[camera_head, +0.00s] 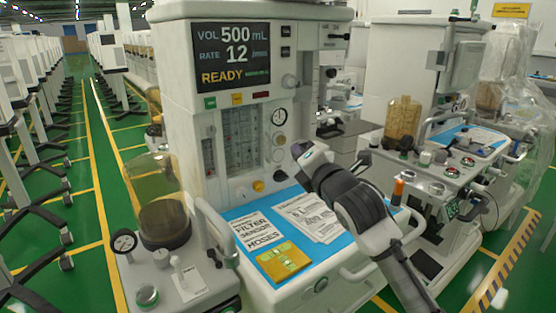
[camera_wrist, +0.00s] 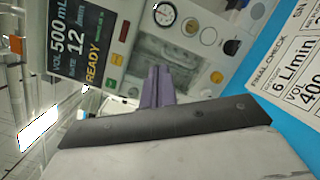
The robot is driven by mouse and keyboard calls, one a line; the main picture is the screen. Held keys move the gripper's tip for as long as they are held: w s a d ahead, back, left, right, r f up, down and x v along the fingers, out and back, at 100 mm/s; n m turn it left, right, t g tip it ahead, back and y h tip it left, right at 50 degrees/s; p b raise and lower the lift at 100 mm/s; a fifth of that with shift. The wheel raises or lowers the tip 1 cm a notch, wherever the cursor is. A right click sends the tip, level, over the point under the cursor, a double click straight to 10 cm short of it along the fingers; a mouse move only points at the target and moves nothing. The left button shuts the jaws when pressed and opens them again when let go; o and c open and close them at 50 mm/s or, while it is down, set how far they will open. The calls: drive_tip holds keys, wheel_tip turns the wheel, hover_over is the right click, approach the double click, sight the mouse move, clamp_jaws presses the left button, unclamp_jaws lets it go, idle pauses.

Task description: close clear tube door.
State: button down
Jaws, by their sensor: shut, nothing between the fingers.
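The anaesthesia cart's white front carries a flow-tube panel (camera_head: 243,138) behind what looks like a clear cover. In the wrist view a grey, glassy panel (camera_wrist: 180,50) lies just beyond the fingertips. The clear door's edge is hard to make out, and I cannot tell how far it stands open. My gripper (camera_wrist: 158,72) is shut and empty, its two grey-purple fingers together and pointing at the panel. I cannot tell whether they touch it. In the head view my arm reaches in from the lower right, its wrist just right of the panel; the fingers are not clear there.
A blue worktop (camera_head: 236,215) with papers and a yellow packet (camera_head: 284,262) lies below the panel. A round gauge (camera_head: 279,117) sits right of the tubes, and a display (camera_head: 234,56) above. An amber canister (camera_head: 158,200) stands at left. Another cart (camera_head: 450,190) stands right.

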sight(270, 151)
drive_tip(key=s+d+f+m+g+y, duration=0.1)
drive_tip(key=s+f+m, duration=0.25)
drive_tip(key=m, duration=0.25)
drive_tip(key=p+x, duration=0.1)
drive_tip(key=x, duration=0.3)
drive_tip(key=p+x, duration=0.2)
drive_tip(key=x, duration=0.2)
drive_tip(key=p+x, duration=0.1)
drive_tip(key=x, duration=0.3)
drive_tip(key=shift+w+a+f, duration=0.15)
drive_tip(key=shift+w+f, duration=0.05)
drive_tip(key=shift+f, duration=0.1)
drive_tip(key=shift+w+a+f+p, duration=0.15)
drive_tip(key=shift+w+a+p, duration=0.2)
drive_tip(key=shift+w, duration=0.25)
drive_tip(key=shift+d+f, duration=0.1)
drive_tip(key=shift+w+d+b, duration=0.2)
drive_tip(key=shift+w+b, duration=2.1)
drive_tip(key=shift+b, duration=0.65)
